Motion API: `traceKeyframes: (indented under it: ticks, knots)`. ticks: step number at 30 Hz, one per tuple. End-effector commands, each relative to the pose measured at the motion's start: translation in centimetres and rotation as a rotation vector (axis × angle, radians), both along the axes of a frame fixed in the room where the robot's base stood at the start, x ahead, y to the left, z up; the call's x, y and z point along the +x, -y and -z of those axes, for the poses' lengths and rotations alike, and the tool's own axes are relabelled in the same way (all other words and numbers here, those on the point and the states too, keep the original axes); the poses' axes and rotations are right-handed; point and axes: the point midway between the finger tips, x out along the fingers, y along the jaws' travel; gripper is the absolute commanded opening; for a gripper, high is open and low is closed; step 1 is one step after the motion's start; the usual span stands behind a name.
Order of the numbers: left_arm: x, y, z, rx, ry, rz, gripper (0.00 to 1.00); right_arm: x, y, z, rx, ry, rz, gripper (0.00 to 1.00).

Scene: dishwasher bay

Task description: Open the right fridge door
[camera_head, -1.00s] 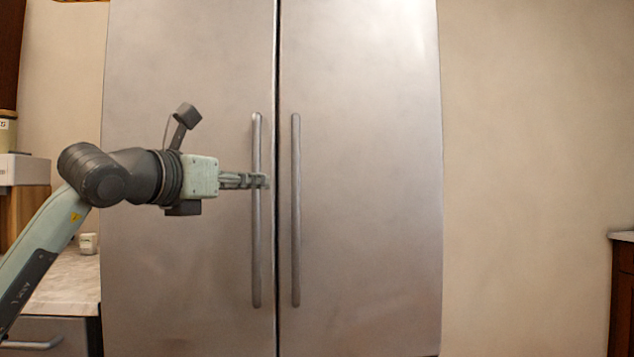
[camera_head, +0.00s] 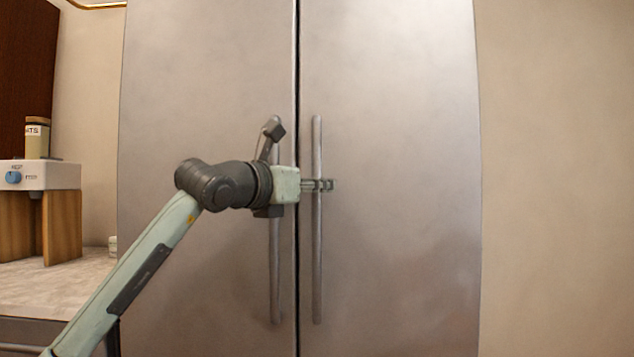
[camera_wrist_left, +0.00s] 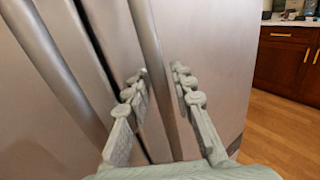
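The right fridge door (camera_head: 400,150) is a tall steel panel, shut flush beside the left door (camera_head: 200,90). Its long vertical bar handle (camera_head: 317,260) stands just right of the dark seam. My left gripper (camera_head: 328,185) reaches across the left door's handle (camera_head: 275,280), with its fingertips at the right handle's upper part. In the left wrist view my left gripper (camera_wrist_left: 160,75) is open, and the right handle (camera_wrist_left: 150,40) passes between its two fingers with gaps showing. The left handle (camera_wrist_left: 50,60) lies outside the fingers. My right gripper is not in view.
A counter (camera_head: 60,285) at the left holds a white appliance with a blue knob (camera_head: 40,175) and a jar (camera_head: 38,138). The wall (camera_head: 560,180) right of the fridge is bare. Wooden cabinets (camera_wrist_left: 285,60) and open floor (camera_wrist_left: 280,130) show in the left wrist view.

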Motion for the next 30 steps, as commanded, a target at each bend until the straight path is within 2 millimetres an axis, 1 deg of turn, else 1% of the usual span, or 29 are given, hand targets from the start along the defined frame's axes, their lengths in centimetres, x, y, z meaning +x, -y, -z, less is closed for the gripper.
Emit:
traceKeyframes:
  ticks: [8, 12, 14, 30]
  knots:
    - [0.17, 0.09, -0.01, 0.0, 0.001, -0.001, 0.24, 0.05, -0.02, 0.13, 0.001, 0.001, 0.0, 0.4]
    - [0.17, 0.08, -0.01, -0.001, 0.001, -0.001, 0.07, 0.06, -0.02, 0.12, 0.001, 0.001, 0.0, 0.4]
    - [0.16, 0.07, -0.01, -0.001, 0.001, 0.0, 0.0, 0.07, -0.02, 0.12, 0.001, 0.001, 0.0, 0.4]
    - [0.06, 0.04, 0.0, -0.001, 0.001, 0.001, 0.0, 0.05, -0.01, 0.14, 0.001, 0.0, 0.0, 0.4]
